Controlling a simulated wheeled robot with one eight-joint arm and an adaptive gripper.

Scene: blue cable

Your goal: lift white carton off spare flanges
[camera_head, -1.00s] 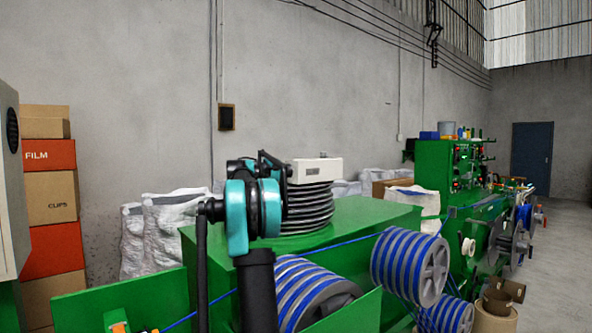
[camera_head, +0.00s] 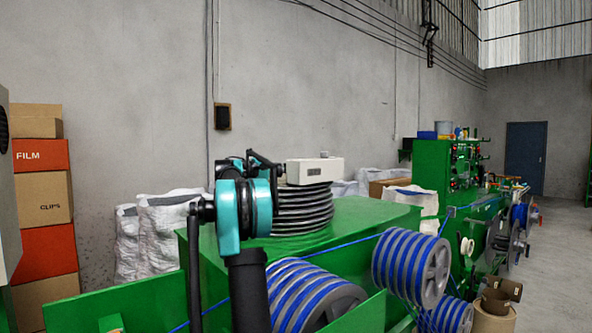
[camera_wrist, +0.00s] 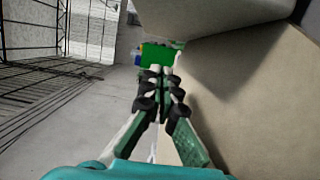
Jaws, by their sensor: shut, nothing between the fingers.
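The white carton (camera_head: 315,171) lies flat on top of a stack of dark round flanges (camera_head: 303,208) on the green machine housing. A small grey piece shows at its upper right edge; I cannot tell what it is. My dark and teal arm stands just left of the stack and hides part of its left side. My gripper is not clear in the head view. In the wrist view my gripper (camera_wrist: 166,85) has its dark fingertips together, with nothing between them. Large pale surfaces fill the right of that view, too close to identify.
Reels wound with blue cable (camera_head: 410,268) stand in front of the housing, with a blue cable running across. White sacks (camera_head: 165,235) stand behind. Boxes (camera_head: 42,198) are stacked at the left. The air above the carton is clear up to the grey wall.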

